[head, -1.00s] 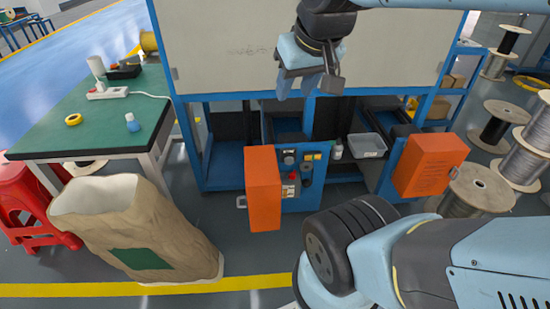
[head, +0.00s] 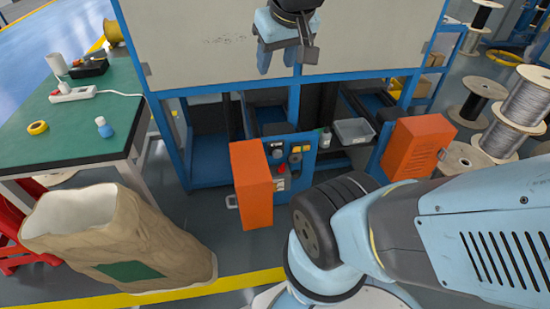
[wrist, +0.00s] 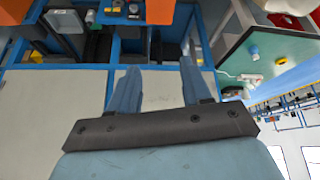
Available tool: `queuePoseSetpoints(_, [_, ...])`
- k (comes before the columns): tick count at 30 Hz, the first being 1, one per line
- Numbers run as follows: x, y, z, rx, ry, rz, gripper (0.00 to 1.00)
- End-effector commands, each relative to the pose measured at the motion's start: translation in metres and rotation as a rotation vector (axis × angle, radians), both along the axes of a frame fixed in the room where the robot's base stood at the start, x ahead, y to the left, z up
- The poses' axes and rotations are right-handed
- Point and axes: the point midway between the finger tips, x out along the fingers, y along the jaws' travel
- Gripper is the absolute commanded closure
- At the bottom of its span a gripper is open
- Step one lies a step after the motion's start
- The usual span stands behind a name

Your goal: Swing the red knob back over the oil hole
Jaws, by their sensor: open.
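A small red knob-like part (head: 281,169) shows on the control panel (head: 298,178) of the blue-framed machine, beside an open orange door; I cannot tell whether it is the task's red knob. I cannot make out an oil hole in either view. My gripper (head: 281,62) is open and empty, raised in front of the machine's pale upper panel (head: 215,40), above the control panel. In the wrist view my gripper (wrist: 157,85) has its two fingers apart with nothing between them.
An orange door (head: 252,186) juts out left of the controls, and an orange box (head: 408,148) stands to the right. A grey tray (head: 354,131) sits inside the frame. A tall paper sack (head: 120,240), a green table (head: 75,125) and wire spools (head: 515,110) stand around.

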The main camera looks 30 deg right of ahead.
Motion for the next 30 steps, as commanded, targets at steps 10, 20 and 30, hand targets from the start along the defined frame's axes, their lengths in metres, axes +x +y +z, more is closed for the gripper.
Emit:
queuePoseSetpoints(10, [0.097,-0.058,-0.030,-0.155,0.003,-0.002,0.52])
queuePoseSetpoints(20, [0.177,-0.121,-0.084,-0.261,0.011,0.056,0.52])
queuePoseSetpoints(30, [0.238,-0.186,-0.166,-0.307,0.009,0.149,0.52])
